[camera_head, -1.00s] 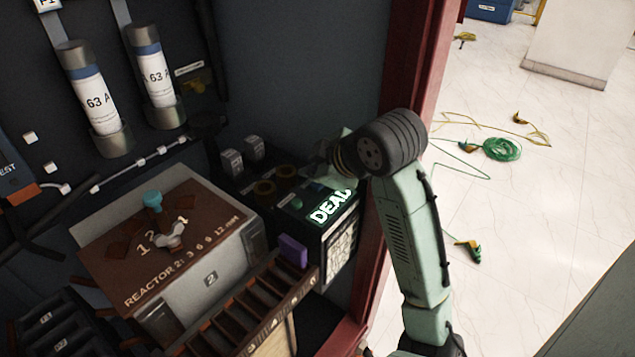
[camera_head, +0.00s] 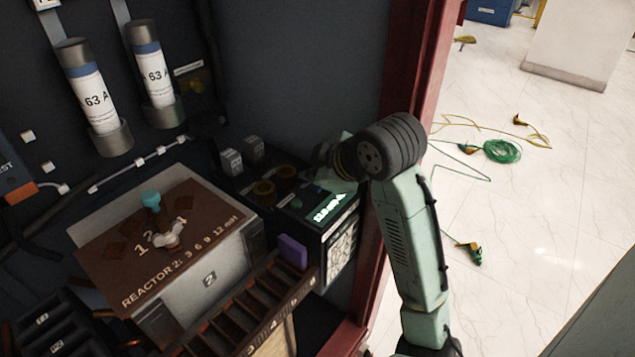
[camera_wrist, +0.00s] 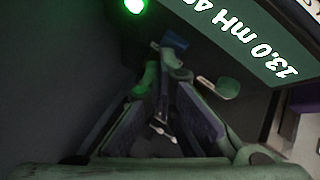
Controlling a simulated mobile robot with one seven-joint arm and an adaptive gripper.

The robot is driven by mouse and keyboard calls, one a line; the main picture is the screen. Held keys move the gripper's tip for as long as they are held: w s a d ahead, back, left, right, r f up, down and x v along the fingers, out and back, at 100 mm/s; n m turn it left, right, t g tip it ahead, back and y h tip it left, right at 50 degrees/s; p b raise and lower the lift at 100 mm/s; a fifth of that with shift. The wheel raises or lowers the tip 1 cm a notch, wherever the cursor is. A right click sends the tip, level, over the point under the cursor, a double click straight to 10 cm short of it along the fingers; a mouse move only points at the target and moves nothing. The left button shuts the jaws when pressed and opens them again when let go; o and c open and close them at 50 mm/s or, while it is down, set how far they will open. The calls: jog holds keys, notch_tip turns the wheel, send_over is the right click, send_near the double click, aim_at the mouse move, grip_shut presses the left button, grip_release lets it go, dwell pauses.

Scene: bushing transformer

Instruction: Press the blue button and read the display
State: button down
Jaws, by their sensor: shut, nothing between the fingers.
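The measuring device (camera_head: 342,245) is a dark box with a white label, at the cabinet's right side. Its lit display (camera_head: 328,207) shows small pale text in the head view. In the wrist view the display (camera_wrist: 245,42) reads "13.0 mH 4", and the rest is cut off by the frame edge. A small blue piece, apparently the blue button (camera_wrist: 174,40), shows just past the fingertips. My gripper (camera_wrist: 168,66) is shut and empty, with its tips at or very near this button; contact cannot be told. In the head view my wrist mostly hides the gripper.
A green light (camera_wrist: 135,5) glows beside the display. The reactor box (camera_head: 205,285) with a turquoise knob (camera_head: 151,200) stands left of the device. A purple block (camera_head: 293,251) sits in front. The red cabinet frame (camera_head: 405,130) runs close behind my wrist.

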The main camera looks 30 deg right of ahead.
aim_at(315, 187)
jog(key=shift+r+p, duration=0.65)
jog(key=shift+r, duration=0.2)
notch_tip(315, 187, up, 5)
jog(key=p, duration=0.4)
dwell(0.8)
